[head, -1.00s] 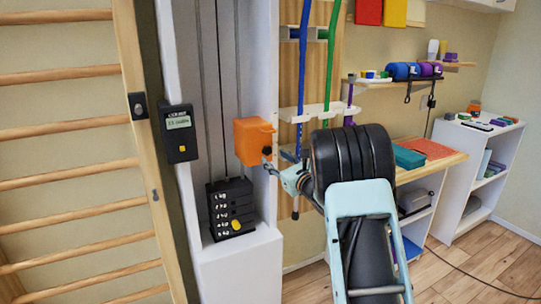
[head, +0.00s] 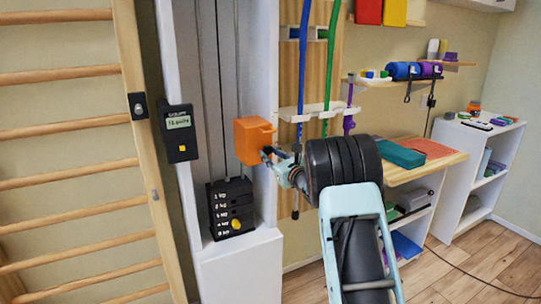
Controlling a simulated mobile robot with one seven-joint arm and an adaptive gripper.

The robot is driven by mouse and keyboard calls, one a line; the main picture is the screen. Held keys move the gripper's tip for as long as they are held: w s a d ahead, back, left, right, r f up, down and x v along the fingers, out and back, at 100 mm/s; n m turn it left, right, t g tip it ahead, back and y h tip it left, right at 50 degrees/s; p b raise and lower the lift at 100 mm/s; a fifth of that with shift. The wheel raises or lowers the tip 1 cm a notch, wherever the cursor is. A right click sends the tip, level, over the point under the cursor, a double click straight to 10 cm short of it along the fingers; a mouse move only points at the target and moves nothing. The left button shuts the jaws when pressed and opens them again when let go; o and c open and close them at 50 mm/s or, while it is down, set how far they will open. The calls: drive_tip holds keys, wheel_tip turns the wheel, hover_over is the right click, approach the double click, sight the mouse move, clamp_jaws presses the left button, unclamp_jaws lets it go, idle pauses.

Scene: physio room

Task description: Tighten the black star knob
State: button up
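The orange block (head: 252,141) is mounted on the white weight-stack column. In the earlier picture a small dark knob shows on its right side; now my gripper (head: 267,156) is in front of that spot and largely hides the black star knob. The fingertips are at the block's lower right side, at about knob height. The fingers are small and dark here, so I cannot tell whether they are open or shut, or touch the knob.
A black display box (head: 179,133) with a small green screen is on the column's left. The black weight stack (head: 232,208) with a yellow knob is below the block. Wooden wall bars (head: 70,130) stand left. A wooden shelf (head: 440,166) with mats is right.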

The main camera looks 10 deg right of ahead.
drive_tip(key=c, duration=0.3)
drive_tip(key=shift+f+b, duration=0.15)
drive_tip(key=shift+b, duration=0.25)
